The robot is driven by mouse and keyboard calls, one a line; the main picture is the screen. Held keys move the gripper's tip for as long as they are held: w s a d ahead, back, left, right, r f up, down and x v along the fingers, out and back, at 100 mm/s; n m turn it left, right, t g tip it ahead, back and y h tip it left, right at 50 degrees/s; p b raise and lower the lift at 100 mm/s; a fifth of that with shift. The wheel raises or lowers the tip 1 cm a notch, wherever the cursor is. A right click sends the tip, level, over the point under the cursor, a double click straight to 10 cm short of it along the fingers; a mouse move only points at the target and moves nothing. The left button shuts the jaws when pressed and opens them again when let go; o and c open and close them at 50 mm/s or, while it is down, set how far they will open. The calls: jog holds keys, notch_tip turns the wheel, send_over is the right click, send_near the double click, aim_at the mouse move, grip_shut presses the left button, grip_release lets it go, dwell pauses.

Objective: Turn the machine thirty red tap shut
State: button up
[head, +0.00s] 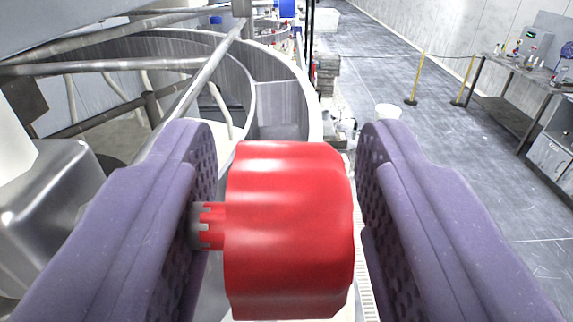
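The red tap (290,230) fills the lower middle of the head view. It is a thick ribbed knob with a narrow toothed red neck on its left that meets a grey stem (197,226). My gripper (284,165) has its two purple fingers on either side of the knob. The left finger is beside the neck and stem, with a gap to the knob body. The right finger is close to the knob's right face, with a thin gap showing near the top. The fingers are apart. The tap's underside and any machine number are not visible.
A round grey metal machine tub (285,90) with pipe rails (100,66) stands behind and left. A shiny metal housing (55,195) is at the left. To the right is open grey floor (420,150), with a white bucket (388,111), yellow posts (418,80) and a workbench (515,80).

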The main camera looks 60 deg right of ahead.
grip_shut()
jog(key=shift+f+h+b, duration=0.25)
jog(key=shift+h+b, duration=0.05)
jog(key=shift+b, duration=0.65)
jog(key=b, duration=0.3)
jog(key=shift+f+t+h+b, duration=0.2)
jog(key=shift+t+h+b, duration=0.1)
jog(key=shift+h+b, duration=0.1)
jog(key=shift+r+t+h+b, duration=0.15)
jog(key=shift+t+h+b, duration=0.25)
jog(key=shift+b, duration=0.85)
jog(key=shift+r+h, duration=0.3)
jog(key=shift+o, duration=0.9)
grip_release()
jog(key=shift+a, duration=0.15)
